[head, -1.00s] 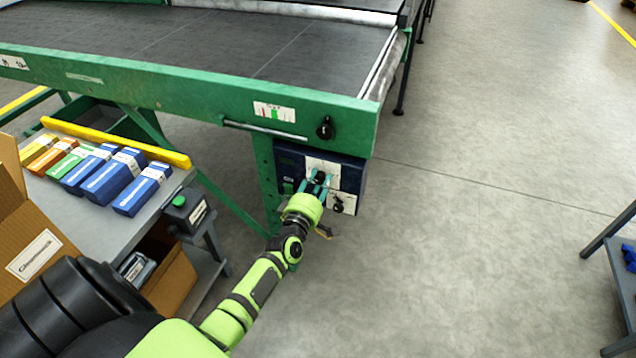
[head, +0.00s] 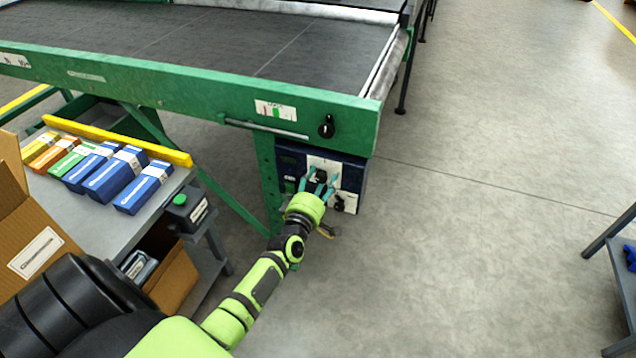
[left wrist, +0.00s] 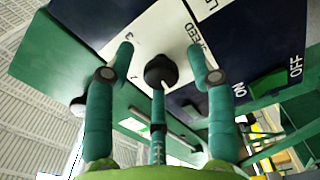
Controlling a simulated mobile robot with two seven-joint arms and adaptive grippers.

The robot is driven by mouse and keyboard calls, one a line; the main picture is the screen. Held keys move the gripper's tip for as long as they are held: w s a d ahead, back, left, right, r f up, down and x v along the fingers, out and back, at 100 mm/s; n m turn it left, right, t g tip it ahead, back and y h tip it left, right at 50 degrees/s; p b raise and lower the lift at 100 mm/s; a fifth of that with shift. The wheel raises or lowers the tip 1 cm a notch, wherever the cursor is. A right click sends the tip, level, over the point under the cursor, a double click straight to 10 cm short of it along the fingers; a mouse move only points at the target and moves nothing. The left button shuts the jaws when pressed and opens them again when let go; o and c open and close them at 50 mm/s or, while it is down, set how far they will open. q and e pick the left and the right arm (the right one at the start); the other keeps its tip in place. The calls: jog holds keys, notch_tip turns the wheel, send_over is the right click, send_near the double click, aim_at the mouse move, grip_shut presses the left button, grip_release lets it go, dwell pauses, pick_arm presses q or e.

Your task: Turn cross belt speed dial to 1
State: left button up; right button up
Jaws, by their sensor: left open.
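The blue control box (head: 293,160) hangs under the green conveyor frame (head: 200,92). A black dial (head: 320,175) sits on a white plate on its face; it also shows in the left wrist view (left wrist: 160,70), where part of the word "SPEED" and some numbers are printed around it. My left gripper (head: 319,188) is open in front of this dial, its teal fingers spread to either side of the knob. In the left wrist view, the left gripper (left wrist: 160,75) has a gap between each outer finger and the dial. My right gripper is not in view.
Another black knob (head: 339,203) is just below right of the dial, and one more (head: 326,128) is on the green frame above. A side table (head: 100,210) with several coloured cartons stands at left.

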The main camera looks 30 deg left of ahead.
pick_arm(q)
jog(key=v, duration=1.2)
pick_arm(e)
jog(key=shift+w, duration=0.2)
pick_arm(q)
jog(key=shift+d, duration=0.1)
